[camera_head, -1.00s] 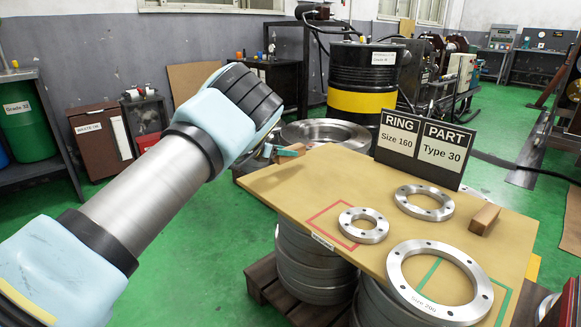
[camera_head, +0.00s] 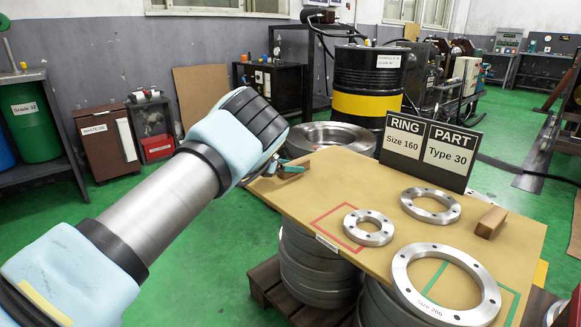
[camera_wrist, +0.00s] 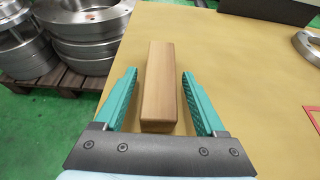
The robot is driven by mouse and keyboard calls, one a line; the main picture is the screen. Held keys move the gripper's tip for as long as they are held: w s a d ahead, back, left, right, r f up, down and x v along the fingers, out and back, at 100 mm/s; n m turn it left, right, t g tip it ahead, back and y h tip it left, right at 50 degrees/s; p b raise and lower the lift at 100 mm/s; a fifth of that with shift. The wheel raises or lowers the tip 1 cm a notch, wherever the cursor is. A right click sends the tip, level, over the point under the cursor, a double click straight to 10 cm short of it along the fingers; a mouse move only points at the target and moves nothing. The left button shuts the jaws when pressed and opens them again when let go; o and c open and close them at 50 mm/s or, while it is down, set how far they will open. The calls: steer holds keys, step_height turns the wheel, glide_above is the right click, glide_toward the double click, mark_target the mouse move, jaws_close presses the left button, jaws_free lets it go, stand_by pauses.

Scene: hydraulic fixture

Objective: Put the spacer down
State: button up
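The spacer is a brown wooden block (camera_wrist: 160,85). In the wrist view it lies lengthwise between the two green fingers of my gripper (camera_wrist: 159,76), with a gap visible on each side. The gripper is open, and the block appears to rest on the tan tabletop (camera_wrist: 232,60). In the head view the block (camera_head: 293,168) is at the table's far left corner, partly hidden by my gripper (camera_head: 281,167).
A second wooden block (camera_head: 491,222) lies at the table's right. A small ring (camera_head: 352,229) sits by a red outline, a medium ring (camera_head: 409,207) behind it, and a large ring (camera_head: 402,271) over green lines. A sign (camera_head: 433,150) stands at the back edge.

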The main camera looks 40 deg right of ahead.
steer(key=shift+r, duration=0.25)
steer(key=p+v, duration=0.1)
steer(key=v, duration=1.1)
steer(key=shift+f, duration=0.1)
